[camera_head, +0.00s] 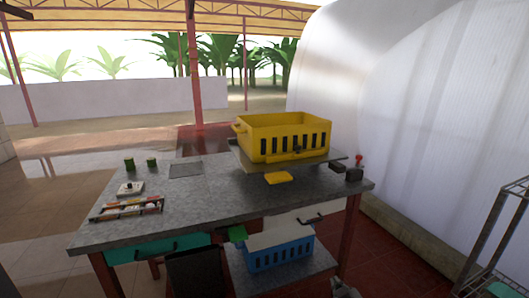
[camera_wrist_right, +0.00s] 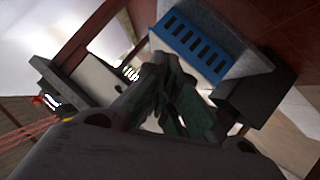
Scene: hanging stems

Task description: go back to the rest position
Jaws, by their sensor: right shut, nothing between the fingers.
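My right gripper (camera_wrist_right: 165,85) is shut and empty in the right wrist view, its dark fingers together in front of the blue crate (camera_wrist_right: 190,45). In the head view a small grey part of my right gripper (camera_head: 343,288) shows at the bottom edge, below and right of the table (camera_head: 215,205). It is apart from the table top. My left gripper is not in view.
A yellow crate (camera_head: 285,137) stands on the table's back right, with a yellow piece (camera_head: 279,177) before it. A metal rack (camera_head: 490,235) stands right.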

